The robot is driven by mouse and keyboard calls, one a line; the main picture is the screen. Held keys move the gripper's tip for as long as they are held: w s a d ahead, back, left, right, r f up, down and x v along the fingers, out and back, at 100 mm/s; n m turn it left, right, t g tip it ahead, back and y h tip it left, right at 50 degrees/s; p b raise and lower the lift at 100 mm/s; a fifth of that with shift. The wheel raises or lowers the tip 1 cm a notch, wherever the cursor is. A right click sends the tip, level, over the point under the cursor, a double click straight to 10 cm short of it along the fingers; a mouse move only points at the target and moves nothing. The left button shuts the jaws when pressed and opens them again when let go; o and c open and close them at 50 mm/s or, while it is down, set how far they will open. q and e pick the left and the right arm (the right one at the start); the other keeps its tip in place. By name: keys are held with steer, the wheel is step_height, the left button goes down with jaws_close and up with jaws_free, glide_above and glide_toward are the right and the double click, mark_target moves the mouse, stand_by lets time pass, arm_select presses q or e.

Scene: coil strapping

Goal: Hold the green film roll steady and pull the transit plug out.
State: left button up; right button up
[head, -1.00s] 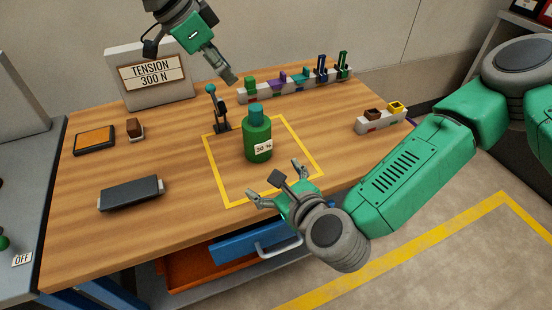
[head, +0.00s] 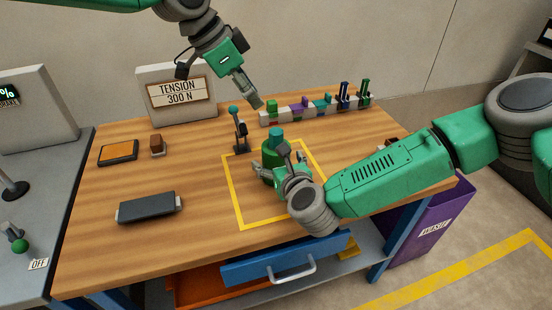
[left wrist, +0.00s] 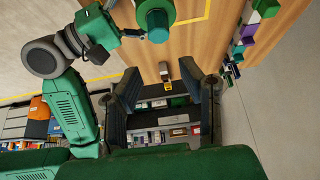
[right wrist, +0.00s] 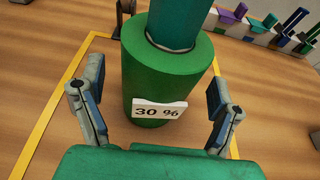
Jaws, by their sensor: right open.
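The green film roll (head: 272,160) stands upright inside the yellow outline on the table, with a "30 %" label (right wrist: 160,109) facing my right gripper. The teal transit plug (head: 277,134) sits in the roll's top; it also shows in the left wrist view (left wrist: 157,24). My right gripper (right wrist: 155,95) is open, with one finger on each side of the roll and gaps visible in the right wrist view. In the head view my right gripper (head: 287,170) partly hides the roll. My left gripper (head: 257,103) is open and empty, above and behind the roll, apart from the plug.
A teal-knobbed lever stand (head: 238,130) is just behind left of the roll. A rack of coloured pieces (head: 315,109) lies at the back. A dark box (head: 149,207), an orange-topped pad (head: 118,152) and a brown block (head: 157,145) are left. The table's left middle is clear.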

steer(key=shift+w+a+f, duration=0.1)
steer(key=shift+w+f, duration=0.1)
steer(key=shift+w, duration=0.4)
steer(key=shift+w+a, duration=0.1)
steer(key=shift+a, duration=0.05)
